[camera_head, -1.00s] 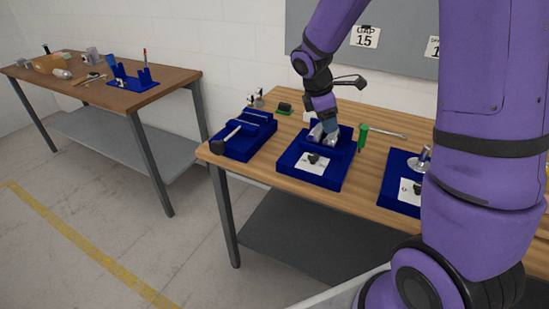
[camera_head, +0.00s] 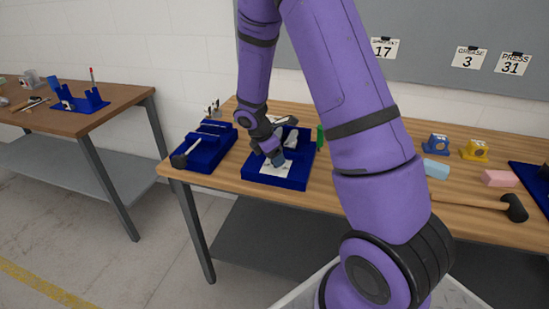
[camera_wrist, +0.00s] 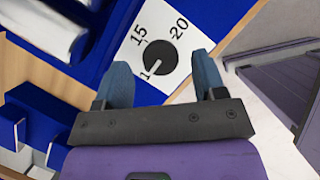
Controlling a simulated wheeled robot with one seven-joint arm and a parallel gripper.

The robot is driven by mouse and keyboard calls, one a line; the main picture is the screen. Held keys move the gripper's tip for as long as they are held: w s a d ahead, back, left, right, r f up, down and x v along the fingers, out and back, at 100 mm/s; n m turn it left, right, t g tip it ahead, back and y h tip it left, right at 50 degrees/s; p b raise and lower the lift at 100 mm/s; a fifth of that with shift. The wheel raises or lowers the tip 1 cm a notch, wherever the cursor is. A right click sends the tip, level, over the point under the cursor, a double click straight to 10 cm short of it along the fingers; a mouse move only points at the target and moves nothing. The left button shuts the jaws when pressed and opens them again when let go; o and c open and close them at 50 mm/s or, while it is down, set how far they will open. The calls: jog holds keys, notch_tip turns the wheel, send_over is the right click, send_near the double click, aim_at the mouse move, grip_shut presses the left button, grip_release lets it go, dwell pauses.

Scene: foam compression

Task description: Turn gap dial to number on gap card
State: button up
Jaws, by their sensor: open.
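The gap dial is a round black knob (camera_wrist: 157,57) on a white plate (camera_wrist: 185,18) marked 15 and 20. A third number at its lower left is partly hidden and starts with 1. The knob's white pointer line faces lower left, toward that number. The plate (camera_head: 272,170) lies on a blue fixture (camera_head: 290,182) on the wooden table. My gripper (camera_wrist: 162,60) is open, with one blue fingertip on each side of the knob. I cannot tell whether they touch it. In the head view, my gripper (camera_head: 275,158) covers the knob. The gap card is not visible.
Silver pieces (camera_head: 291,137) sit at the back of the fixture. A blue tray (camera_head: 208,150) stands to the left and a green cylinder (camera_head: 320,136) to the right. A mallet (camera_head: 514,208) and foam blocks (camera_head: 436,169) lie further right.

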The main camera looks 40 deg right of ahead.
jog(key=shift+d+f, duration=0.3)
jog(key=shift+f, duration=0.35)
jog(key=shift+c, duration=0.2)
jog(key=c, duration=0.9)
jog(key=shift+o, duration=0.2)
